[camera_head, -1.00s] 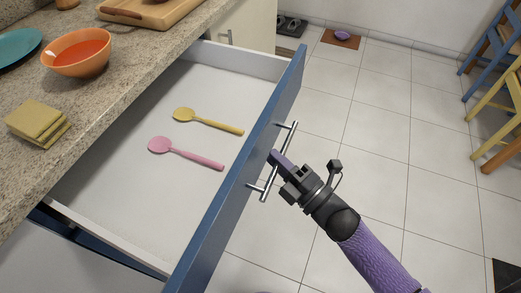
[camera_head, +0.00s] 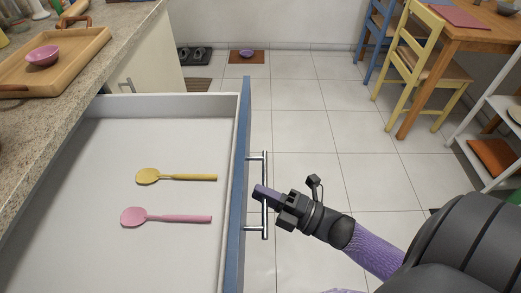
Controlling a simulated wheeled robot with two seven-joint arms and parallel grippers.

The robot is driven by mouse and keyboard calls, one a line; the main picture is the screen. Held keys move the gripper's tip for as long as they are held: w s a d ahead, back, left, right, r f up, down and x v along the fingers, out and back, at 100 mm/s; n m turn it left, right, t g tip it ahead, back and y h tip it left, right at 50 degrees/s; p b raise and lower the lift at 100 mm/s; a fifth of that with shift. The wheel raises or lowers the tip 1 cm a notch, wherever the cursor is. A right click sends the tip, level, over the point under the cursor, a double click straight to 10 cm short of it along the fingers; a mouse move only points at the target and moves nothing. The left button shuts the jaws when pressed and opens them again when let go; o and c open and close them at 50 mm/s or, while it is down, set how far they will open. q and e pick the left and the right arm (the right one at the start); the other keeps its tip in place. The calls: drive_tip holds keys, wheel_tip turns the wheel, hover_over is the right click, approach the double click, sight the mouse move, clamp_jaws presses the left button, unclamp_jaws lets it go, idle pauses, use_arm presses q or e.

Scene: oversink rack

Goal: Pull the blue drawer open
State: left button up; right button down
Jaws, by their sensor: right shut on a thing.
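The blue drawer (camera_head: 246,130) stands well out from under the stone counter, its white inside exposed. A yellow spoon (camera_head: 178,177) and a pink spoon (camera_head: 166,217) lie on its floor. A silver bar handle (camera_head: 265,170) runs along the outer side of the blue front. My right gripper (camera_head: 264,194), on the purple arm from the right, is shut on the handle's middle. The fingertips reach past the bar toward the front panel. My left gripper is not in view.
The stone counter (camera_head: 75,85) at the left carries a wooden tray (camera_head: 85,62) with a pink bowl (camera_head: 42,56). Tiled floor right of the drawer is clear. A yellow chair (camera_head: 425,65) and a wooden table (camera_head: 455,35) stand at the far right; a white shelf (camera_head: 482,120) is below them.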

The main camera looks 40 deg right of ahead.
drive_tip(key=c, duration=0.7)
unclamp_jaws()
drive_tip(key=shift+o, duration=0.2)
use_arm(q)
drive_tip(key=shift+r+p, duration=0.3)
use_arm(e)
drive_tip(key=v, duration=1)
